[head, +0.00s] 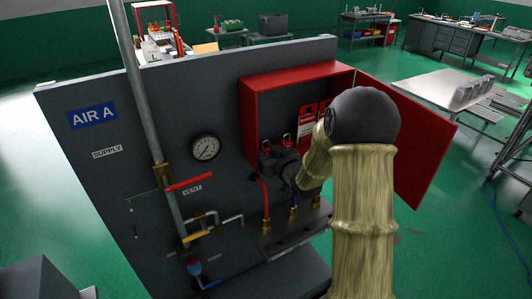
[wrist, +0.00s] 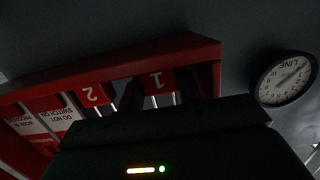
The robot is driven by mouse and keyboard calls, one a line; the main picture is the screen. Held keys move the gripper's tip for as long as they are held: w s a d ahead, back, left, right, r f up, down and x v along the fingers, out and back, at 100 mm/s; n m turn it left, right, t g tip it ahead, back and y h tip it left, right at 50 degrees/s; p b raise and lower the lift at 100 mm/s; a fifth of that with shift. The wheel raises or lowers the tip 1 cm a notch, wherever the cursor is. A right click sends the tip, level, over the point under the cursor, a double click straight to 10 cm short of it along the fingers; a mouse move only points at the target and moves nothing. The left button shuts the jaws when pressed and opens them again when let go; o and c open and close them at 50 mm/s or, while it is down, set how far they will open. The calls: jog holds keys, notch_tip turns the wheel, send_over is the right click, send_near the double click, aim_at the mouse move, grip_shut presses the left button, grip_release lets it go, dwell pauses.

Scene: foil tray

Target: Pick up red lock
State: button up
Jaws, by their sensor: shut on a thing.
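Two red locks hang by metal shackles inside the open red cabinet (head: 290,76). In the wrist view they appear upside down, as lock 1 (wrist: 157,81) and lock 2 (wrist: 92,94). In the head view lock 1 (head: 267,146) is on the left and lock 2 (head: 287,140) is to its right. My gripper (head: 272,155) is at the cabinet's lower edge. In the wrist view its dark fingers stand on both sides of lock 1, and it is shut on that lock.
Red-and-white tags (head: 307,119) hang right of the locks. The cabinet door (head: 410,135) stands open to the right, close to my arm. A gauge (head: 205,148) and a pipe with a red lever (head: 190,183) are left. Valves (head: 293,213) sit below my gripper.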

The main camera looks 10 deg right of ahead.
jog(key=shift+r+b, duration=0.15)
jog(key=shift+b, duration=0.45)
jog(key=shift+s+r+b, duration=0.1)
jog(key=shift+r+b, duration=0.2)
jog(key=shift+r, duration=0.05)
jog(key=r, duration=0.2)
jog(key=r+b, duration=0.1)
jog(key=r, duration=0.1)
jog(key=r+b, duration=0.1)
jog(key=r, duration=0.1)
jog(key=shift+s+d, duration=0.2)
jog(key=shift+s, duration=0.15)
jog(key=f+b+v, duration=0.3)
jog(key=b+v, duration=0.2)
jog(key=v, duration=1.3)
jog(key=shift+s, duration=0.6)
jog(key=shift+d+r, duration=0.1)
jog(key=shift+d, duration=0.05)
